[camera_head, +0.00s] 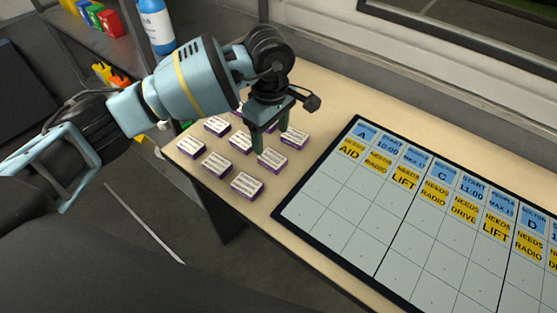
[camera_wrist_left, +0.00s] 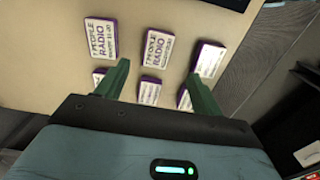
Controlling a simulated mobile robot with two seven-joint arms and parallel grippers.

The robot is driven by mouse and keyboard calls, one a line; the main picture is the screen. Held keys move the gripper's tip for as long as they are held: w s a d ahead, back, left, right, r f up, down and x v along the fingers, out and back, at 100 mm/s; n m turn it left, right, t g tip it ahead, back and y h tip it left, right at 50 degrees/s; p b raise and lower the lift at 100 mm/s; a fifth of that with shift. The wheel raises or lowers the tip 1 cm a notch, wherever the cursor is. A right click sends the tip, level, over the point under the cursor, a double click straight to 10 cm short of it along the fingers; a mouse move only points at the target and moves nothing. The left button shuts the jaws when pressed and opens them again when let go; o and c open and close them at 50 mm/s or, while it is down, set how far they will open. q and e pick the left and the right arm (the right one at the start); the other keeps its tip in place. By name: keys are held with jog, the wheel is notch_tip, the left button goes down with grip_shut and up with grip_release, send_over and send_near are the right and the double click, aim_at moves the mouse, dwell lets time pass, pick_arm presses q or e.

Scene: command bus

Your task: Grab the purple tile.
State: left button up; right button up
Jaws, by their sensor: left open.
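A purple tile (camera_wrist_left: 158,48) reading "RADIO" lies just beyond the fingertips, and another purple tile (camera_wrist_left: 149,91) shows between the fingers. I cannot tell the height of the fingertips above them.
A dark-framed board (camera_head: 400,200) with blue and yellow labels and empty grey cells lies right of the tiles. A shelf with a blue bottle (camera_head: 156,25) and coloured blocks (camera_head: 97,18) stands at the back left. The table (camera_head: 330,95) is clear behind the tiles.

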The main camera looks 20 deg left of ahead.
aim_at(272, 158)
pick_arm(q)
jog(key=shift+w+f, duration=0.15)
jog(key=shift+f, duration=1.85)
jog(key=shift+w+f, duration=0.1)
jog(key=shift+f, duration=1.85)
jog(key=shift+c, duration=0.5)
jog(key=c, duration=1)
jog(key=shift+r, duration=0.15)
jog(key=shift+r, duration=0.55)
notch_tip(272, 158, up, 2)
jog(key=shift+s+r, duration=0.1)
jog(key=shift+r, duration=0.1)
jog(key=s, duration=0.5)
jog(key=s+r, duration=0.1)
jog(key=s, duration=1)
jog(key=shift+d+r, duration=0.15)
jog(key=shift+d, duration=0.1)
